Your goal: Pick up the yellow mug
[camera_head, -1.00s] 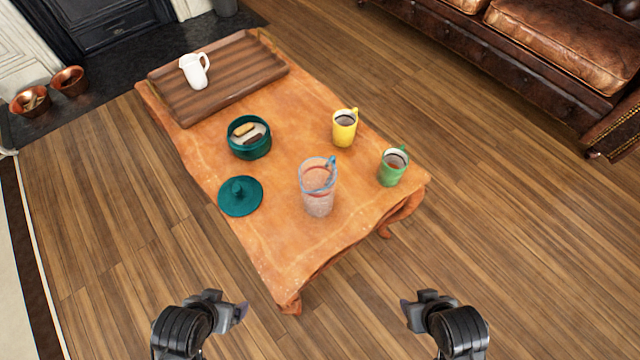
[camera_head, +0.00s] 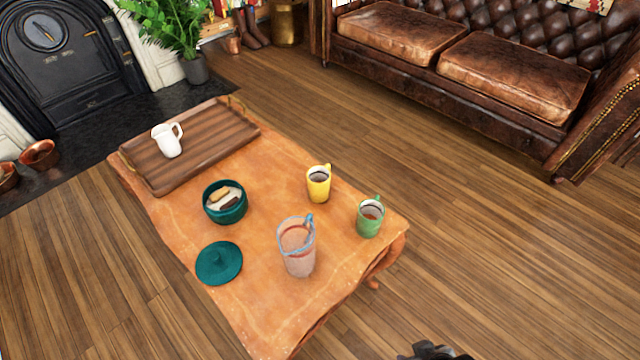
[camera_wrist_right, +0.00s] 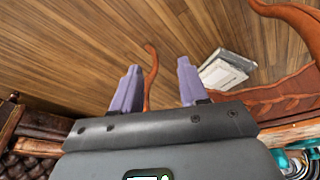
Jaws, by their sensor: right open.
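The yellow mug (camera_head: 318,186) stands upright on the orange-brown wooden table (camera_head: 262,310), with dark contents showing inside. Its handle points up and to the right in the head view. My right gripper shows in the right wrist view (camera_wrist_right: 157,88), with two purple fingers apart and nothing between them. In the head view only a small dark part of my right arm shows at the bottom edge, well below the table and away from the mug. My left gripper is out of view.
A green mug (camera_head: 370,217) and a glass pitcher (camera_head: 298,252) stand near the yellow mug. A teal bowl (camera_head: 226,203), its lid (camera_head: 219,263), and a wooden tray (camera_head: 212,150) holding a white jug (camera_head: 167,141) are farther left. A leather sofa (camera_head: 440,75) stands behind.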

